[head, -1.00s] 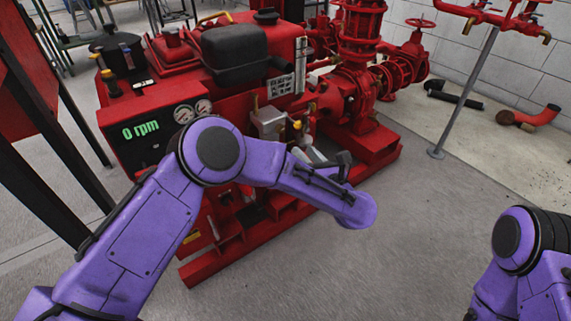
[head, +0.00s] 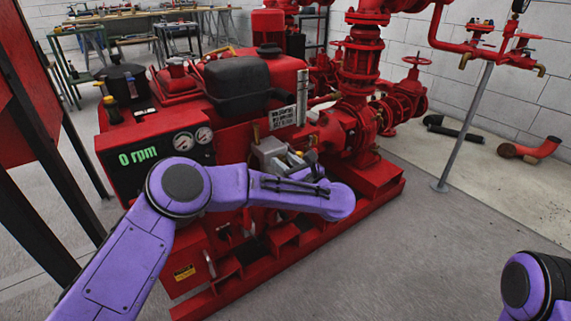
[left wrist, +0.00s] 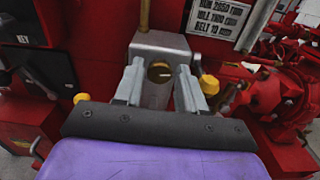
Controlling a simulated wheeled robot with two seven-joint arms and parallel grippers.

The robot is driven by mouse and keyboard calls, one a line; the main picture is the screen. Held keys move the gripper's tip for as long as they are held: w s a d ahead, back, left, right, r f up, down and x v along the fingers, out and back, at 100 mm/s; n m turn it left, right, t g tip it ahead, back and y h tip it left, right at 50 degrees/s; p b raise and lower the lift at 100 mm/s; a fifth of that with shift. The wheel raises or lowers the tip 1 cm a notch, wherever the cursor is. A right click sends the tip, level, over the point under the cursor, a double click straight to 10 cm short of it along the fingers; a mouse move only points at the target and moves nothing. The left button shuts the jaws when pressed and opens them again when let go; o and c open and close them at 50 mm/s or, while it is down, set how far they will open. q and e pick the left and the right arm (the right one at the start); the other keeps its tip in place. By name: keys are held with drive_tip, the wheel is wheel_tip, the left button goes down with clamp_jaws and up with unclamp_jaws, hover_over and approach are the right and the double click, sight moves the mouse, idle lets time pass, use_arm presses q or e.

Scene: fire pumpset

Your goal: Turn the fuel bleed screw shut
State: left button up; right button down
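A brass round fitting (left wrist: 159,71), which looks like the fuel bleed screw, sits in the face of a grey metal housing (left wrist: 160,43) on the red pumpset. My left gripper (left wrist: 161,84) faces it, with its two grey fingers apart, one on each side of the fitting in the left wrist view. I cannot tell whether the fingers touch anything. In the head view the left gripper (head: 297,158) is at the grey housing (head: 266,152), and the fitting is too small to make out. My right gripper is out of view; only part of that arm shows at the lower right.
Yellow knobs (left wrist: 210,84) stand on either side of the housing. The panel reads 0 rpm (head: 138,156) beside two gauges. Red pipes and valves (head: 370,90) rise behind. The floor at the front right is clear.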

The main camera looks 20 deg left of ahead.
use_arm(q)
clamp_jaws()
drive_tip(key=m+p, duration=0.2)
drive_tip(key=m, duration=0.1)
drive_tip(key=shift+r+m+p, duration=0.15)
drive_tip(key=shift+m+p, duration=0.25)
drive_tip(key=m+p, duration=0.2)
drive_tip(key=m, duration=0.2)
drive_tip(key=shift+m+p, duration=0.3)
drive_tip(key=shift+p, duration=0.05)
drive_tip(key=m+p, duration=0.3)
drive_tip(key=m, duration=0.3)
drive_tip(key=shift+d, duration=0.1)
drive_tip(key=shift+f+m+p, duration=0.15)
drive_tip(key=shift+m+p, duration=0.3)
drive_tip(key=shift+m, duration=0.9)
drive_tip(key=shift+f+m+p, duration=0.1)
drive_tip(key=shift+m+p, duration=0.3)
drive_tip(key=shift+m, duration=0.95)
